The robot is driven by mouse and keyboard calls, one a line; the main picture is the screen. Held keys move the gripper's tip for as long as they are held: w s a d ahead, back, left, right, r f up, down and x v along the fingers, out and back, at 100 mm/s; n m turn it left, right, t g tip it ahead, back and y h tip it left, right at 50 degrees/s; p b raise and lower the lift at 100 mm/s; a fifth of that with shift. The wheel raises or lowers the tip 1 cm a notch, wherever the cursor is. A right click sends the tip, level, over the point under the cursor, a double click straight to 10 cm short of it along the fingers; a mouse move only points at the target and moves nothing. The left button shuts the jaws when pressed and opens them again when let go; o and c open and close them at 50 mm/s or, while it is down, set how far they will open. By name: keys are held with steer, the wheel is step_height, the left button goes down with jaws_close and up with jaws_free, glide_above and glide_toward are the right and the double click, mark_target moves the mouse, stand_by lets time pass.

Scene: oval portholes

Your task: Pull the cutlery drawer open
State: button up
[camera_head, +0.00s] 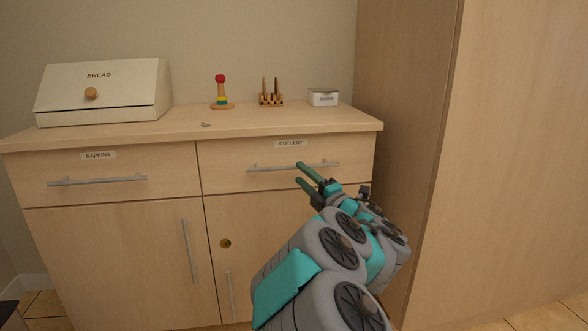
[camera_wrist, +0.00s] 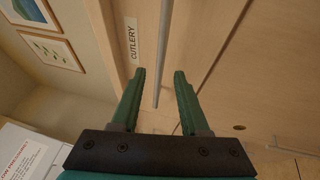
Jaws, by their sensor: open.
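The cutlery drawer (camera_head: 225,178) is the right-hand upper drawer of a light wood sideboard, with a "CUTLERY" label (camera_head: 291,143). Its front looks flush with the drawer beside it, so it appears closed. A long grey horizontal bar handle (camera_head: 265,169) crosses its front. My gripper (camera_head: 300,173) is open, its green fingers at the right half of the handle, one above the other. In the wrist view the handle (camera_wrist: 163,50) runs between the two spread fingers of my gripper (camera_wrist: 160,73), with gaps on both sides. I cannot tell how far the fingertips reach past the bar.
The napkins drawer (camera_head: 110,174) is on the left, closed. Cupboard doors with upright handles (camera_head: 189,250) lie below. A tall wood panel (camera_head: 405,130) rises close on the right.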

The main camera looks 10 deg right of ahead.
mark_target(296, 168)
steer(key=x, duration=0.4)
steer(key=shift+w+a+r, duration=0.1)
steer(key=shift+w+a, duration=0.05)
steer(key=shift+w, duration=0.25)
jaws_close()
stand_by(1.1)
